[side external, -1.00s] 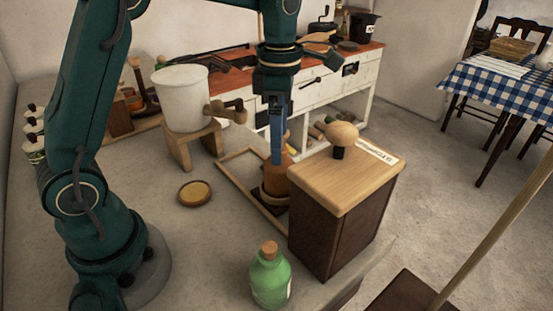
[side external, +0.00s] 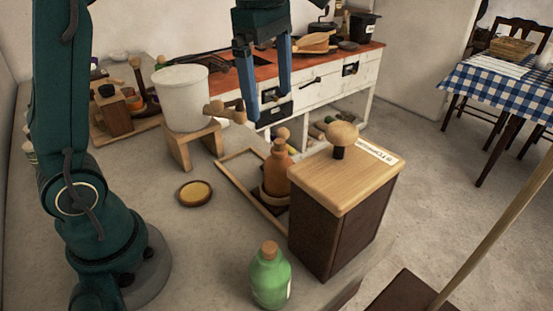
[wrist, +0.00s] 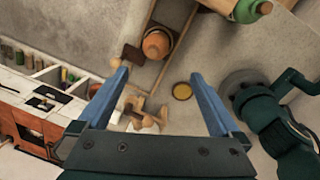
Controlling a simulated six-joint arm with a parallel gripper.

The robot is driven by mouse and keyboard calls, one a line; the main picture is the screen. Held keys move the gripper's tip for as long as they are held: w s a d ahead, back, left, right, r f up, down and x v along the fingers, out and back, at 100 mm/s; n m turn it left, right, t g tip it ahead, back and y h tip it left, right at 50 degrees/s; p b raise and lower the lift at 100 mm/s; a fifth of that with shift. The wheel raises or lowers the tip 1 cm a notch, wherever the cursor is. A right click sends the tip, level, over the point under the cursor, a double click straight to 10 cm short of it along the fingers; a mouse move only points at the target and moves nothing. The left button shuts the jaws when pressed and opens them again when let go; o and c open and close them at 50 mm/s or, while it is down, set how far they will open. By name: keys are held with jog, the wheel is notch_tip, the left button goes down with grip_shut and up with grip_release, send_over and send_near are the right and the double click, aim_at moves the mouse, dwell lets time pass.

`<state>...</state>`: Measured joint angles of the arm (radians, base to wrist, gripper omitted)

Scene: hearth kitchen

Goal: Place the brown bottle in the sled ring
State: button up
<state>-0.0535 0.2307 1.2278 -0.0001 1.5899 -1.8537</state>
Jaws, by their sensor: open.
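The brown bottle (side external: 277,170) with a cork stopper stands upright in the sled ring (side external: 263,194), on the wooden sled frame (side external: 239,183) beside the dark box. Its lower part is inside the ring. In the wrist view the bottle (wrist: 155,45) is seen from above, inside the frame (wrist: 179,43). My gripper (side external: 267,115) is open and empty, raised above the bottle and apart from it. Its two blue fingers are spread wide, and the wrist view shows nothing between the fingertips (wrist: 158,75).
A dark box with a wooden lid and knob (side external: 346,185) stands close right of the sled. A green bottle (side external: 270,278) stands in front. A white pot (side external: 182,98) sits on a wooden stand behind left. A small round dish (side external: 194,193) lies left of the sled.

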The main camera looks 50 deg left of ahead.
jog(key=s+f+m+t, duration=0.2)
jog(key=s+m, duration=0.4)
jog(key=m, duration=0.5)
jog(key=s+d+f+m+t, duration=0.1)
jog(key=s+f+m, duration=0.3)
jog(key=m, duration=0.6)
jog(key=s+t, duration=0.1)
jog(key=s, duration=0.1)
jog(key=shift+s+d+f+m+t, duration=0.25)
jog(key=shift+s+m+t, duration=0.05)
jog(key=shift+s+m, duration=0.1)
